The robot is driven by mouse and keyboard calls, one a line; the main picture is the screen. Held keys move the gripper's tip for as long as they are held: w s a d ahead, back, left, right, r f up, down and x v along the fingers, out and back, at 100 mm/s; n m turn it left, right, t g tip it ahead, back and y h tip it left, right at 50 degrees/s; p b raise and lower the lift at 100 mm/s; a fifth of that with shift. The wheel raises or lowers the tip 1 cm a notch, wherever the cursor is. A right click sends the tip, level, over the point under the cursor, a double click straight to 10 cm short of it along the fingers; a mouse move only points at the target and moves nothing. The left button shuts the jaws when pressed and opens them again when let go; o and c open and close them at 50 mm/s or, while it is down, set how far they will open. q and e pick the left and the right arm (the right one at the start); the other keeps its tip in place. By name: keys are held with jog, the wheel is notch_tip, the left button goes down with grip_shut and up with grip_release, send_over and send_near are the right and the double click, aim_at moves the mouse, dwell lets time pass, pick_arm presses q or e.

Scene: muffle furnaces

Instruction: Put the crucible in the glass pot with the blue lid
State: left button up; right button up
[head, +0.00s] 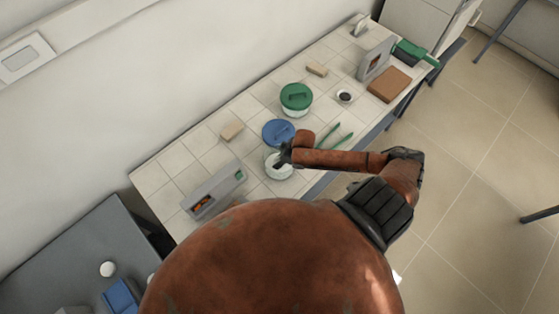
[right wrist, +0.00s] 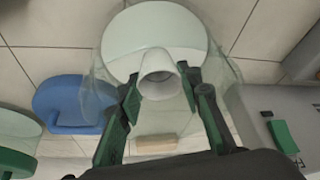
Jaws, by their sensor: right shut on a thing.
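My right gripper (head: 284,155) is over the open glass pot (head: 279,172) in the head view. In the right wrist view, its fingers (right wrist: 161,84) are shut on a small white crucible (right wrist: 157,86). The crucible's round mouth faces the camera, against the clear pot (right wrist: 228,72) and its pale round bottom. I cannot tell whether the crucible touches the bottom. The blue lid (head: 278,132) lies off the pot, just beside it on the table; it also shows in the right wrist view (right wrist: 72,106). My left gripper is not in view.
A pot with a green lid (head: 296,96) stands beyond the blue lid. Green tongs (head: 342,139) lie near the table's front edge. A grey furnace (head: 212,190) is close on the left. A small dish (head: 345,96) and a brown block (head: 390,84) are farther right.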

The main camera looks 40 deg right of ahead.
jog(key=o, duration=1)
jog(key=shift+f, duration=0.1)
jog(key=shift+o, duration=0.2)
jog(key=v, duration=1.2)
jog(key=shift+s, duration=0.1)
